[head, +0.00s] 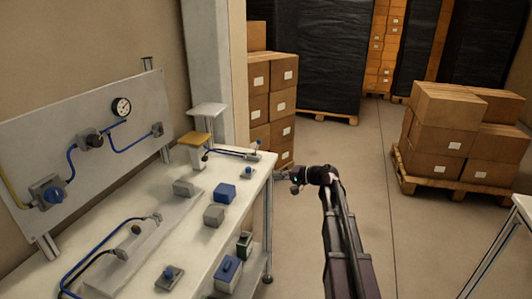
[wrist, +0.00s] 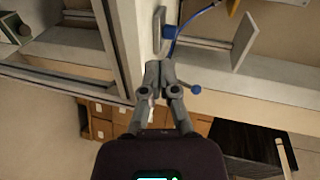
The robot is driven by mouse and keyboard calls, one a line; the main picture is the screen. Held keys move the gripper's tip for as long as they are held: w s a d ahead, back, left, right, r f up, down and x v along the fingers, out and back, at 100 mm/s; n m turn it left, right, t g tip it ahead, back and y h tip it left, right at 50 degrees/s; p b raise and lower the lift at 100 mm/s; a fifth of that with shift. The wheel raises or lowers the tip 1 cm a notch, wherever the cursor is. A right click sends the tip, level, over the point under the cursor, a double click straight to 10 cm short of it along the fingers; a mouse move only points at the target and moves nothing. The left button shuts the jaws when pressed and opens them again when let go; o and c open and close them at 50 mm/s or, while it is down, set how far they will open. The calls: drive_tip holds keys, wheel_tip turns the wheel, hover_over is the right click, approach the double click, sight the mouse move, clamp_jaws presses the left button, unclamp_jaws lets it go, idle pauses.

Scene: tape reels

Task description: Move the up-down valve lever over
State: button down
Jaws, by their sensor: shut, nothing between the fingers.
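The valve lever shows in the head view as a short rod with a small blue knob (head: 257,142), standing at the far right corner of the workbench. In the wrist view its blue ball knob (wrist: 196,89) sits just right of my fingers, and part of its rod is hidden behind them. A blue valve part (wrist: 170,32) with a blue hose lies beyond the fingertips. My gripper (head: 279,177) is off the bench's right edge, below the lever in the picture. In the wrist view my gripper (wrist: 160,66) is shut and empty. I cannot tell whether a finger touches the lever.
A panel (head: 105,148) with a gauge and hoses stands behind. Stacked cartons (head: 445,125) stand on a pallet; the floor between is clear.

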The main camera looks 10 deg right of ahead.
drive_tip(key=w+d+r+m+t+y+b, duration=0.2)
drive_tip(key=w+d, duration=0.4)
drive_tip(key=d, duration=0.3)
drive_tip(key=m+t+b, duration=0.1)
drive_tip(key=t, duration=0.1)
drive_tip(key=shift+w+r+t, duration=0.35)
drive_tip(key=shift+r+t, duration=0.05)
drive_tip(key=p+x, duration=0.1)
drive_tip(key=x, duration=1.2)
drive_tip(key=shift+w+a+p, duration=0.25)
drive_tip(key=shift+w+p, duration=0.05)
drive_tip(key=shift+w, duration=0.05)
drive_tip(key=shift+d+r, duration=0.1)
